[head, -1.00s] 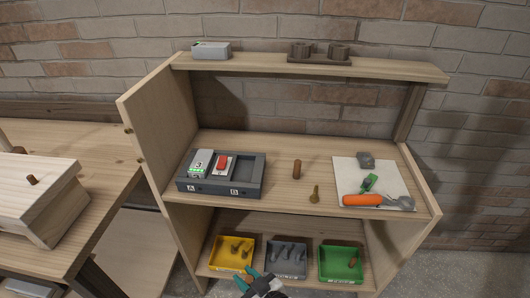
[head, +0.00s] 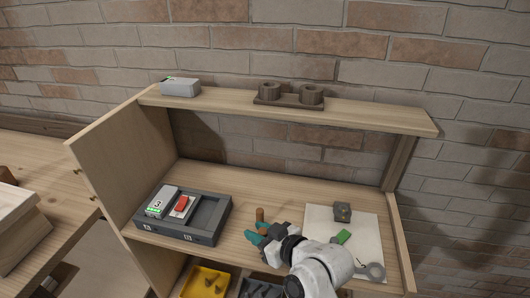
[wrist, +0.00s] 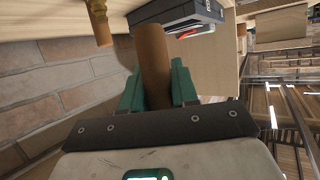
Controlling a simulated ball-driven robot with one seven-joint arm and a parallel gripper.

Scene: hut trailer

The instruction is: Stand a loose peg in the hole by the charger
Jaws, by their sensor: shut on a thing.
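I cannot make out the hole.
A yellow bin (head: 208,281) and a grey bin (head: 262,289) stand below. The top shelf (head: 390,115) holds a grey box (head: 180,87) and a dark two-ring holder (head: 288,95).

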